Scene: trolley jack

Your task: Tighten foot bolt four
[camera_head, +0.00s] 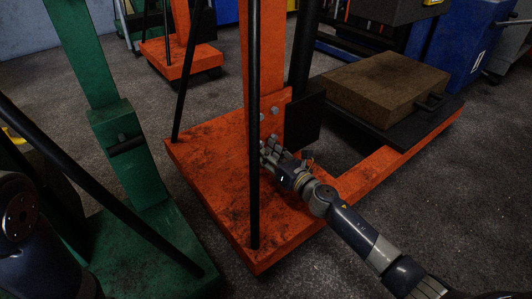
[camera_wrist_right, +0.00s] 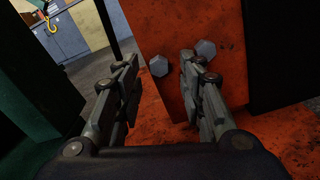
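An orange jack post with a flange plate stands on an orange base (camera_head: 205,165). Two grey hex bolts show on the plate in the head view, the upper right bolt (camera_head: 274,110) and one further left and lower (camera_head: 263,117). My right gripper (camera_head: 269,144) is just below them, close to the plate. In the right wrist view my right gripper (camera_wrist_right: 159,62) has its fingers spread. One bolt head (camera_wrist_right: 159,66) lies in line with the gap between them; another bolt head (camera_wrist_right: 206,48) is beyond the right finger. The gripper looks empty. Other bolts may be hidden. My left gripper is out of frame.
A thin black bar (camera_head: 254,130) rises from the orange base in front of the post, close to my right gripper. A green jack (camera_head: 130,150) stands at left. A brown block (camera_head: 382,82) lies on the jack's rear platform.

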